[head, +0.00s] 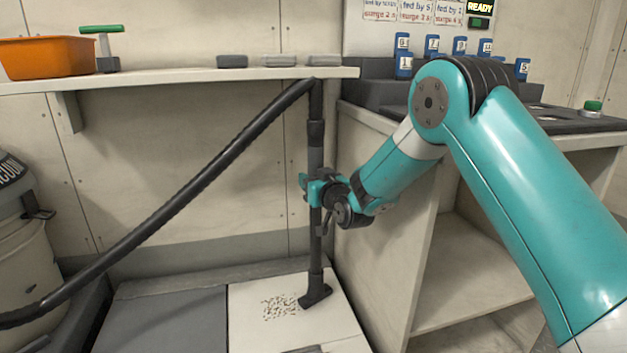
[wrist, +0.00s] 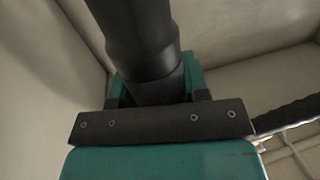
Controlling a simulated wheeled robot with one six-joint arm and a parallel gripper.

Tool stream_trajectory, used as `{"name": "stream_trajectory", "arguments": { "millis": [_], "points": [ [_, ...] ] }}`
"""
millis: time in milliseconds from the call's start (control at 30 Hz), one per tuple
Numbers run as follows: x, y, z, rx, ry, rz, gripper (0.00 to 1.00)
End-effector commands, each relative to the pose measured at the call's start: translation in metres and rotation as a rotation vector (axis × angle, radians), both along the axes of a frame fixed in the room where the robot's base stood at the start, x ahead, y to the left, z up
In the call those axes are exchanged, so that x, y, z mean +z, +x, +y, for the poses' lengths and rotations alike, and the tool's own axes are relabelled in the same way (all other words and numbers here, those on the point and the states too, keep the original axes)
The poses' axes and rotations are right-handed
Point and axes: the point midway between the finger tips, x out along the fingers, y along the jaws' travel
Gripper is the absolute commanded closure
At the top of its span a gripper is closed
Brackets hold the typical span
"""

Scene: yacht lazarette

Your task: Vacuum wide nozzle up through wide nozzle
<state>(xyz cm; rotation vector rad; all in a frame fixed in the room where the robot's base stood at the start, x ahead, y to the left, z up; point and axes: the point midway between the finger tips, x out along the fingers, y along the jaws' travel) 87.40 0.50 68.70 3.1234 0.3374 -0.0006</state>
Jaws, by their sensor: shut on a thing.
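The black vacuum wand (head: 316,150) stands upright in the head view, with the wide nozzle (head: 316,296) at its lower end. The nozzle is at the white floor panel (head: 345,325), just right of a patch of dark debris (head: 281,307). My gripper (head: 316,190) is shut on the wand around its middle. In the wrist view the wand (wrist: 145,45) runs up between the fingers of my gripper (wrist: 155,90). A black hose (head: 190,190) runs from the wand's top down left to the vacuum canister (head: 28,240). I cannot tell whether the nozzle touches the panel.
A shelf (head: 180,76) above holds an orange bin (head: 45,57), a green-handled tool (head: 104,48) and grey blocks (head: 280,60). A cabinet (head: 400,240) with an open lower bay stands close on the right. A grey panel (head: 165,318) lies left of the white one.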

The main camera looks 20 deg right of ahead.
Motion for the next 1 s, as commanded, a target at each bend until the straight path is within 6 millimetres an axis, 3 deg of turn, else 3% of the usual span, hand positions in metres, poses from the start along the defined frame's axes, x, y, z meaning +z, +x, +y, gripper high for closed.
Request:
{"name": "stream_trajectory", "arguments": {
  "millis": [1000],
  "points": [
    [0.002, -0.003, 0.023, 0.001, 0.0, -0.003, 0.9]
  ]
}}
